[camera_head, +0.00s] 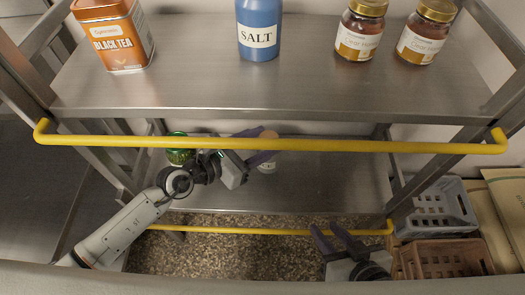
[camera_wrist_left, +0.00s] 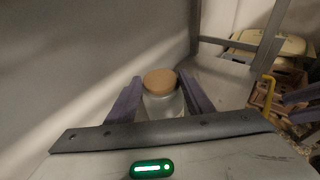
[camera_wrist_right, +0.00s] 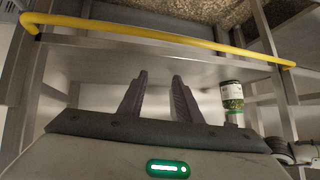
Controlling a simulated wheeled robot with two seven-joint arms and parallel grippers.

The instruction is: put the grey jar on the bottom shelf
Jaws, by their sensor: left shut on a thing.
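The jar (camera_wrist_left: 160,102) is pale and see-through with a tan, cork-like lid in the left wrist view. It is upright between the fingers of my left gripper (camera_wrist_left: 160,97), which is shut on it. In the head view the jar (camera_head: 268,163) shows beyond the yellow rail, over the lower shelf (camera_head: 335,185), partly hidden by the rail and my gripper. I cannot tell whether its base touches the shelf. My right gripper (camera_head: 331,238) is open and empty at the lower right of the head view; its parted fingers also show in the right wrist view (camera_wrist_right: 157,85).
A green container (camera_head: 180,153) stands left of my left gripper. Yellow rails (camera_head: 270,144) cross the front. Crates (camera_head: 440,210) sit at right.

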